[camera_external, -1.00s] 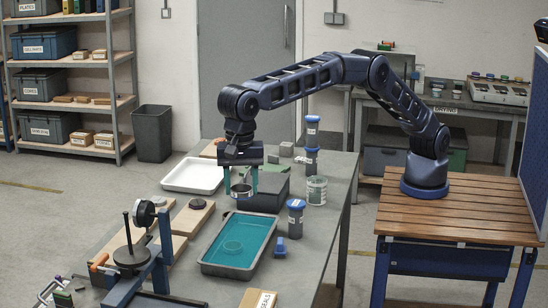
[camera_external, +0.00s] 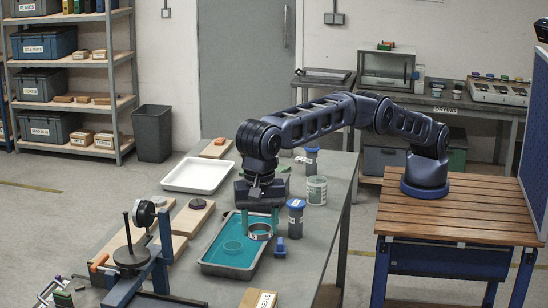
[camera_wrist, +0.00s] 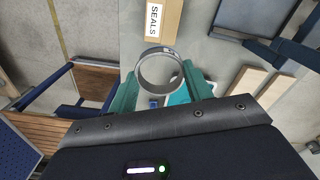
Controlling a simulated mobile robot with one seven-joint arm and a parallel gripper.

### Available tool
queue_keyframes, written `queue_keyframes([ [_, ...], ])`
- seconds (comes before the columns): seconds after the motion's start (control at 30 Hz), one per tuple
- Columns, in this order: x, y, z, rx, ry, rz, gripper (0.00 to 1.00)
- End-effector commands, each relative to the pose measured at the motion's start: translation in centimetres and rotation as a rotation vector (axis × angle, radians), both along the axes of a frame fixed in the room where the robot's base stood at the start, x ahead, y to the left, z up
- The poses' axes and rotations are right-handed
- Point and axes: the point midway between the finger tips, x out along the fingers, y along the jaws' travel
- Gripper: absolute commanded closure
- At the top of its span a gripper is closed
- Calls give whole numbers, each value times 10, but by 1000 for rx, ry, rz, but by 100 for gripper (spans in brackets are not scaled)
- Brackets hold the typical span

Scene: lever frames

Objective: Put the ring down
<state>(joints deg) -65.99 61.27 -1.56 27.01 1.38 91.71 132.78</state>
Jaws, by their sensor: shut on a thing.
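A grey metal ring (camera_external: 260,237) is gripped between the green fingers of my gripper (camera_external: 261,222). In the wrist view the ring (camera_wrist: 142,74) sits between the two fingertips of my gripper (camera_wrist: 160,88), with its opening facing the camera. In the external view, ring and fingers appear over the right side of a dark tray (camera_external: 228,272) with a teal floor. A pale circle outline (camera_external: 233,247) shows on that floor, left of the ring. The ring seems to be above the tray; its exact height is hard to tell.
A blue-capped jar (camera_external: 296,220) and a small blue item (camera_external: 280,247) stand close right of the tray. A pale can (camera_external: 316,190) is behind them. A white tray (camera_external: 198,175) lies behind left. A stand (camera_external: 132,255) is at left. A SEALS box (camera_external: 258,299) is in front.

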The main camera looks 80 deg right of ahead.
Motion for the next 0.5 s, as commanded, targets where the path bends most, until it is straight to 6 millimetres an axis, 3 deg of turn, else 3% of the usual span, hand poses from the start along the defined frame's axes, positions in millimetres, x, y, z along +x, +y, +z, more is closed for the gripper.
queue_keyframes([
  [0.5,0,0,-110,-1,1,0,75],
])
